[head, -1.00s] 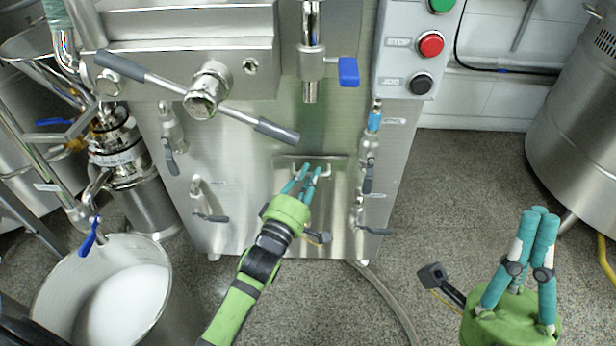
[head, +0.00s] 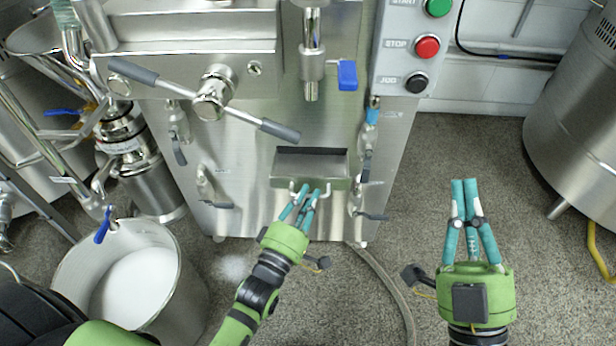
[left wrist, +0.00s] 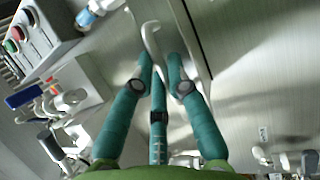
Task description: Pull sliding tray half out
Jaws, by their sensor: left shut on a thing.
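The sliding tray (head: 308,171) is a steel drawer low on the front of the machine. It stands partly out of the front panel, with a dark gap showing along its top. Its pale bar handle (head: 293,187) is on the front face and also shows in the left wrist view (left wrist: 152,38). My left gripper (head: 307,194) is shut on the handle, its teal fingers around it. The fingers hide part of the handle. My right gripper (head: 464,184) is over the floor at the right, touching nothing, its fingertips close together; its opening is unclear.
Small grey-handled valves (head: 371,215) flank the tray on the panel. A bucket of white material (head: 70,262) stands at the lower left. A hose (head: 392,290) lies on the floor. The floor in front of the tray is otherwise fairly clear.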

